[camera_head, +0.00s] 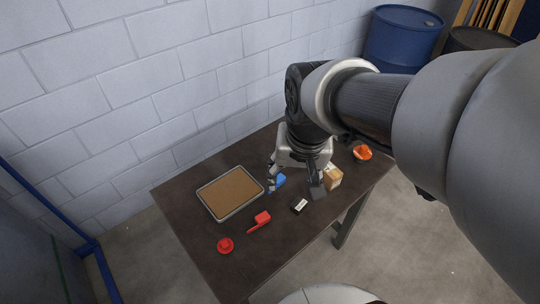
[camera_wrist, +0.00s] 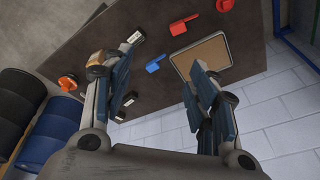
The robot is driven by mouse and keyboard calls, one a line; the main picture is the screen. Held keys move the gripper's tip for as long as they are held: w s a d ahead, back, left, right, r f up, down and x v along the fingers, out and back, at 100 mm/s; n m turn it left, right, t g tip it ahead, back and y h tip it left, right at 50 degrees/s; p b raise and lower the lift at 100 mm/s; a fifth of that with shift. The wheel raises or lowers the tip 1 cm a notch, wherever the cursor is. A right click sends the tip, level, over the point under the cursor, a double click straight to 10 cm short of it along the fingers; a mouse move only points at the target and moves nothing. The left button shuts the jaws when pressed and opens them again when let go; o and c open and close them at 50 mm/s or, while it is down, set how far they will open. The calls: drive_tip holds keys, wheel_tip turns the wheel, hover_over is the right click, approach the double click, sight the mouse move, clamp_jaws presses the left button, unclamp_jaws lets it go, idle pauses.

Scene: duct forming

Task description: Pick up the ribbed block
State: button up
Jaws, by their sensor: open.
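My gripper (camera_head: 294,184) is open above the table, fingers pointing down; the wrist view also shows its two spread fingers (camera_wrist: 163,82) with nothing held between them. I cannot make out ribs on any block. A tan, box-like block (camera_head: 333,179) stands just right of the right finger in the head view; in the wrist view it (camera_wrist: 96,60) is partly hidden by the left finger. A black block with a white label (camera_head: 299,207) lies in front of the gripper. A blue handled piece (camera_head: 280,180) lies by the left finger and shows between the fingers in the wrist view (camera_wrist: 154,67).
A tray with a brown base (camera_head: 204,198) lies left on the dark table (camera_head: 190,240). A red handled piece (camera_head: 261,218) and a red round piece (camera_head: 225,245) lie near the front. An orange piece (camera_head: 362,152) is at right. A second black labelled piece (camera_wrist: 121,116) shows in the wrist view.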

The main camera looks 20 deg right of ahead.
drive_tip(key=w+d+f+m+g+p, duration=0.1)
drive_tip(key=w+d+f+m+p, duration=0.1)
drive_tip(key=w+d+f+m, duration=0.3)
drive_tip(key=m+g+p, duration=0.2)
drive_tip(key=p, duration=0.1)
hover_over(299, 203)
wheel_tip(299, 203, down, 5)
drive_tip(key=f+b, duration=0.1)
drive_tip(key=f, duration=0.3)
drive_tip(key=f+b, duration=0.1)
drive_tip(key=f, duration=0.4)
drive_tip(key=f+b, duration=0.2)
drive_tip(key=f, duration=0.2)
drive_tip(key=shift+s+d+f, duration=0.1)
drive_tip(key=shift+d+f, duration=0.05)
drive_tip(key=shift+d, duration=0.25)
drive_tip(key=shift+a+f+b, duration=0.2)
drive_tip(key=shift+f+b, duration=0.5)
drive_tip(key=shift+f, duration=0.75)
drive_tip(key=shift+a+f+b, duration=0.2)
drive_tip(key=shift+f+b, duration=0.45)
drive_tip(key=shift+f, duration=0.75)
drive_tip(key=shift+c, duration=0.3)
drive_tip(key=shift+r, duration=0.1)
clamp_jaws()
